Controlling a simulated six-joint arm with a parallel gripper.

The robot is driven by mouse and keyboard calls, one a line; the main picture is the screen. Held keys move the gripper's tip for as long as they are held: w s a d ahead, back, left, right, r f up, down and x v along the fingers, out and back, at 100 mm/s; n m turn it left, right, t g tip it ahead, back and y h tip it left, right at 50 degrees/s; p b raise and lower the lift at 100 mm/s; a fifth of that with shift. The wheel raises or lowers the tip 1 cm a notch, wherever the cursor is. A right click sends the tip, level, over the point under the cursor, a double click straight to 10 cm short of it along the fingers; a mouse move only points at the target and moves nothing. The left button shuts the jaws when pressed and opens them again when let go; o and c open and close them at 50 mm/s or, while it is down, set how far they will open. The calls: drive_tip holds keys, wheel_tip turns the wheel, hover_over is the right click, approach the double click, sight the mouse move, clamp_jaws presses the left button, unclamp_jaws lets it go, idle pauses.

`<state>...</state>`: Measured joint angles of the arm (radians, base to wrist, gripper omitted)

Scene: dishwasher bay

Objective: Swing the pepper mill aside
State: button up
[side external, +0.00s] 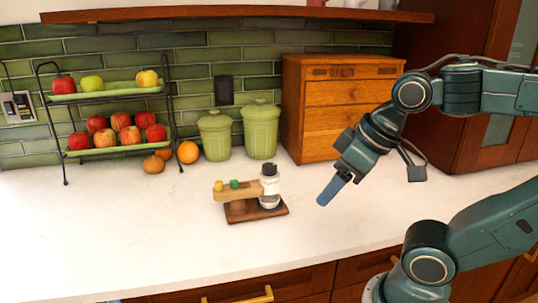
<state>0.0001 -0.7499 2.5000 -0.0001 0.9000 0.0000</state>
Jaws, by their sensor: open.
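A small black-topped object with a pale, glassy body (269,187), which looks like the pepper mill, stands at the right end of a small brown wooden stand (237,217) on the counter. A light wooden bar (238,190) on the stand carries small yellow and green pieces at its left and reaches to the mill. My gripper (325,198) is open and empty, to the right of the mill and apart from it, pointing down and left. Its fingers overlap in this view, so the gap between them is hidden.
A two-tier fruit rack (66,154) stands at the left, with oranges (188,152) beside it. Two green canisters (261,130) and a wooden drawer box (345,122) stand behind. A shelf (240,12) runs above. The white counter (150,220) is clear in front and around the stand.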

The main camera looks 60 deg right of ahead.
drive_tip(key=c, duration=0.4)
wheel_tip(320, 180, up, 2)
drive_tip(key=g, duration=0.1)
hover_over(219, 181)
drive_tip(key=s, duration=0.6)
drive_tip(key=shift+r, duration=0.2)
drive_tip(key=shift+f, duration=0.1)
drive_tip(key=x, duration=1.3)
drive_tip(key=shift+w+a+f, duration=0.1)
drive_tip(key=shift+a+f, duration=0.05)
drive_tip(key=shift+f, duration=0.1)
clamp_jaws()
